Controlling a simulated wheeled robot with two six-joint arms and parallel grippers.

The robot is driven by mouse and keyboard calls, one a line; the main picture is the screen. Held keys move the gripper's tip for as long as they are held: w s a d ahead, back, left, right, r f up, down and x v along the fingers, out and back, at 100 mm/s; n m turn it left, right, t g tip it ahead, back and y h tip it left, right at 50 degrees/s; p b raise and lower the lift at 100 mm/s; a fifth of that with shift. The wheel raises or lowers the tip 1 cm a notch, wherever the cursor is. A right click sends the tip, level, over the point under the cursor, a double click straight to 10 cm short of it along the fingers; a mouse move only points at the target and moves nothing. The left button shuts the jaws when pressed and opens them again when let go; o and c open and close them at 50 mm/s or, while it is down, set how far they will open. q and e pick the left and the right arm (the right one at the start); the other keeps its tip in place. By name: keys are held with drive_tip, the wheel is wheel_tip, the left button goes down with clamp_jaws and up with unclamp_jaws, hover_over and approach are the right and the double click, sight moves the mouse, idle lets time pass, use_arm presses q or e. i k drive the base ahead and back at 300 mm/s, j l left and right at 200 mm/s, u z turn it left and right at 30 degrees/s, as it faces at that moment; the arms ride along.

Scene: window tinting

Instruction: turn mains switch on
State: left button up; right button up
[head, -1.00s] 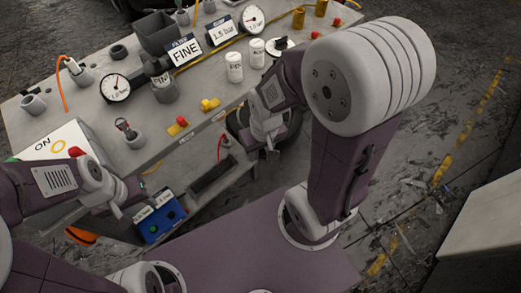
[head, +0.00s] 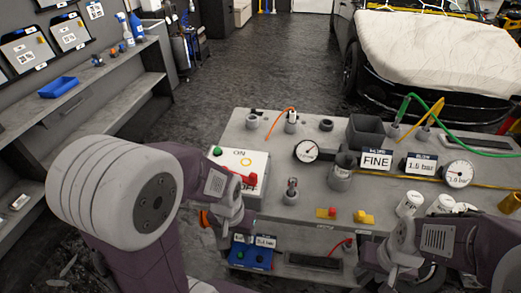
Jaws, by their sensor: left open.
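The mains switch is a white box (head: 233,161) on the left part of the grey bench, marked "ON", with a green button (head: 217,151), a yellow ring and a red lever (head: 250,179) near its front right. My left gripper (head: 240,224) is open, in front of and below the box by the bench's front edge, apart from the red lever.
The bench (head: 300,226) also carries gauges (head: 306,151), a "FINE" sign (head: 376,160), cups and small red and yellow blocks. A blue box (head: 250,254) sits below the bench front. A shelf (head: 90,110) stands at left, a covered car (head: 440,52) behind.

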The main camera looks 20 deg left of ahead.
sight(252, 180)
drive_tip(key=u, duration=0.7)
